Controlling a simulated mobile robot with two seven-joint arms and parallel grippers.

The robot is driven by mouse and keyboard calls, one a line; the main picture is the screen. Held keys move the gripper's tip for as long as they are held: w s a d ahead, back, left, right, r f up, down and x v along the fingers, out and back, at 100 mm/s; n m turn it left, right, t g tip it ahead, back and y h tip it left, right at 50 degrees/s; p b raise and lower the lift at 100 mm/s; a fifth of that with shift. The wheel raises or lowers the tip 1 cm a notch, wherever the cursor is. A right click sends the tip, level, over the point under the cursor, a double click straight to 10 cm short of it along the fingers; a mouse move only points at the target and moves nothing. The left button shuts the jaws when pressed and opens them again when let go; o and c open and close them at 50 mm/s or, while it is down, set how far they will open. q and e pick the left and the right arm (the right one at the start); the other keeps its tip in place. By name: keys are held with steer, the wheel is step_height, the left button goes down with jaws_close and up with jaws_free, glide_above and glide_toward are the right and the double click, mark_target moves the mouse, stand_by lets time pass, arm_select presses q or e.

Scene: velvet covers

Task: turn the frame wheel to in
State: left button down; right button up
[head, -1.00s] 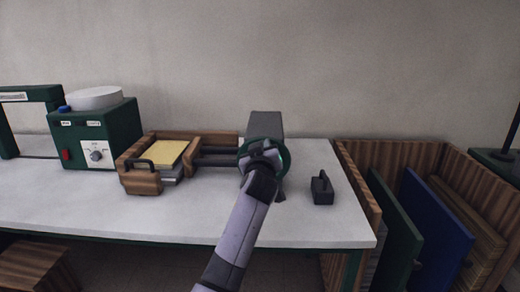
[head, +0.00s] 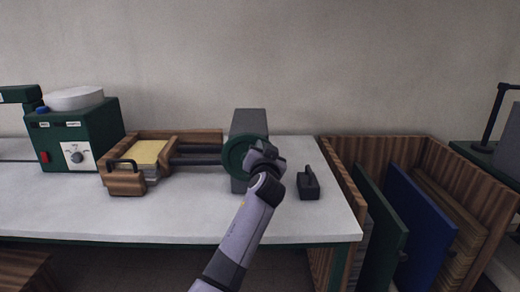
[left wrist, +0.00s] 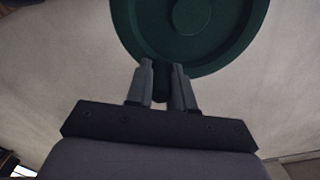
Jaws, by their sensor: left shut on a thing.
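The frame wheel (head: 235,157) is a dark green disc on the front of a grey block (head: 250,121) at the right end of the wooden frame's dark rails. In the left wrist view the wheel (left wrist: 190,30) fills the top, with a raised rim and a round centre. My left gripper (head: 260,156) is at the wheel's right side and covers part of it. In the left wrist view its two fingers (left wrist: 163,80) are shut on a small dark handle (left wrist: 162,88) at the wheel's lower edge. My right gripper is not in view.
A wooden frame (head: 128,182) with a handle and a yellow pad (head: 150,152) lies on the white table (head: 60,208). A green machine (head: 98,128) stands left. A small black handled block (head: 308,187) lies right of the wheel. A wooden bin (head: 376,148) with boards stands further right.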

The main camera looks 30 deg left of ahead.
arm_select(q)
steer(key=shift+d+f+m, duration=0.15)
steer(key=shift+f+m, duration=0.15)
steer(key=shift+m, duration=0.2)
steer(key=c, duration=1)
jaws_free()
steer(key=shift+v, duration=3.55)
steer(key=shift+d, duration=0.1)
steer(key=s+d+f+m+h+p, duration=0.2)
steer(key=s+f+h, duration=0.2)
steer(key=f, duration=0.7)
steer(key=s+d+f+g+h+p, duration=0.1)
steer(key=s+d+f+h, duration=0.1)
steer(key=s+f, duration=0.3)
steer(key=s+d+f+g+h+p, duration=0.1)
steer(key=s+f, duration=0.5)
steer(key=s, duration=0.7)
steer(key=s+d+f+g+h+p, duration=0.2)
steer(key=s+d+f+g+h, duration=0.1)
steer(key=s, duration=0.6)
steer(key=shift+s+d+f+m+h, duration=0.1)
steer(key=shift+d+f+m+h, duration=0.45)
steer(key=shift+d+f, duration=0.9)
